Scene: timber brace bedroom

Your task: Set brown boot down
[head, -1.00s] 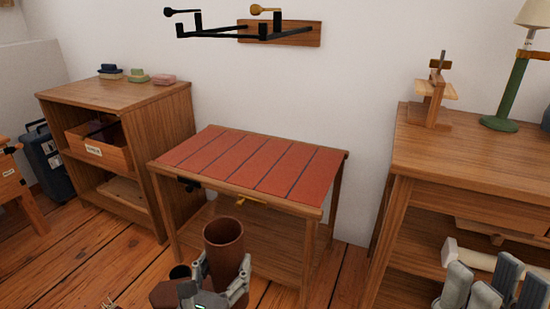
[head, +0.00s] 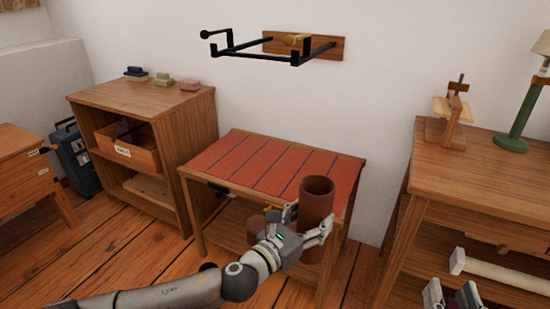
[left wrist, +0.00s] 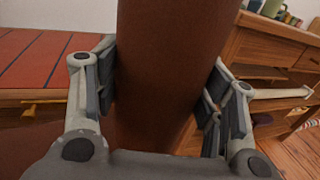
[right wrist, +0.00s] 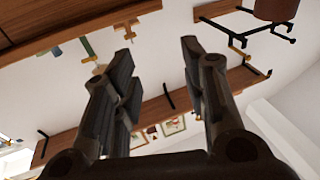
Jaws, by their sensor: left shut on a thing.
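The brown boot (head: 317,203) is upright in my left gripper (head: 308,225), at the front right corner of the red-topped low table (head: 270,166). Its shaft rises above the table top in the head view; its toe shows to the left, partly hidden by my gripper. In the left wrist view the boot shaft (left wrist: 170,70) fills the space between both fingers, and the red table top lies to the left. I cannot tell whether the boot touches the table. My right gripper (head: 455,295) is low at the right; its fingers stand apart and empty in the right wrist view (right wrist: 158,85).
A wooden shelf unit (head: 150,105) with small coloured items on top stands left of the table. A wooden desk (head: 500,190) with a green lamp (head: 515,125) stands at the right. A black wall rack (head: 265,48) hangs above. The red table top looks clear.

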